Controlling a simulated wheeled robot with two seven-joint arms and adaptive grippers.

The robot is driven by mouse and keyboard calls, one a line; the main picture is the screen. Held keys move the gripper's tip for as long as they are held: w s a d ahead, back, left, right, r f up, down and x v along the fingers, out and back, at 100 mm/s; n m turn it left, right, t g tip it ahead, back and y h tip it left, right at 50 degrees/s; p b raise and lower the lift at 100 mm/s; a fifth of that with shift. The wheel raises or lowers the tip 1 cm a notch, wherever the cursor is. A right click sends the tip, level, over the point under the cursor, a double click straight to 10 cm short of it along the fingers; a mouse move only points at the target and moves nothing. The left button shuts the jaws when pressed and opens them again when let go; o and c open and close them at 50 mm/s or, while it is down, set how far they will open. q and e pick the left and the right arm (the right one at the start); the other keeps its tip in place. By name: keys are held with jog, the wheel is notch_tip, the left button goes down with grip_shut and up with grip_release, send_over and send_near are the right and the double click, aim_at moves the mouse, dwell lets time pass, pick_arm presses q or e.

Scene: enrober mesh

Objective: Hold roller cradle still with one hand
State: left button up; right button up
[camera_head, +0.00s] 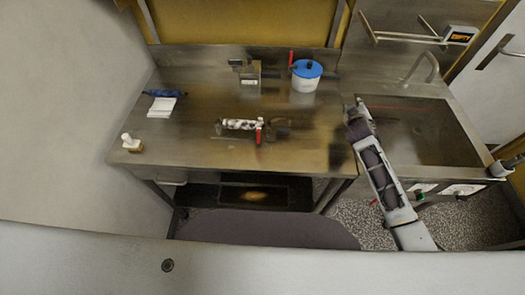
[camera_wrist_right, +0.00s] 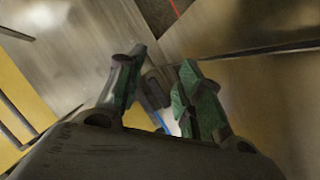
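The roller cradle (camera_head: 239,125) lies on the steel bench, left of the sink. It looks like a low frame with a pale, dark-spotted roller, a red upright part (camera_head: 259,131) and a dark part at its right end. My right gripper (camera_head: 354,107) is over the bench's right side near the sink, well right of the cradle and apart from it. In the wrist view its two green-padded fingers (camera_wrist_right: 160,82) stand apart with nothing clearly held between them. The cradle cannot be made out there. My left gripper is not in view.
A white pot with a blue lid (camera_head: 306,75) and a small metal device (camera_head: 247,72) stand at the back. White cloths (camera_head: 161,107) and a small bottle (camera_head: 131,143) are at the left. The sink (camera_head: 425,130) is at the right. Bench around the cradle's front is clear.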

aim_at(259, 134)
jog(key=shift+m+y, duration=0.4)
jog(key=shift+y, duration=0.4)
jog(key=a, duration=0.4)
jog(key=s+a+r, duration=0.1)
jog(key=a, duration=0.3)
jog(key=s+a, duration=0.1)
jog(key=a, duration=0.3)
jog(key=shift+s+a+r, duration=0.15)
jog(key=shift+s+a, duration=0.05)
jog(key=shift+m+t+y, duration=0.3)
jog(key=shift+y, duration=0.4)
jog(key=s+a, duration=0.1)
jog(key=a, duration=0.1)
jog(key=s+a, duration=0.1)
jog(key=a, duration=0.2)
jog(key=s+a, duration=0.2)
jog(key=a, duration=0.1)
jog(key=shift+r, duration=0.35)
jog(key=shift+m+y, duration=0.5)
jog(key=shift+y, duration=0.2)
jog(key=s+a, duration=0.8)
jog(key=shift+s+r, duration=0.25)
jog(key=s+a+r+m+y, duration=0.1)
jog(key=s+a+r+m, duration=0.1)
jog(key=s+a, duration=0.4)
jog(key=s+r, duration=0.1)
jog(key=s, duration=0.3)
jog(key=shift+s+a+y, duration=0.3)
jog(key=shift+s, duration=0.1)
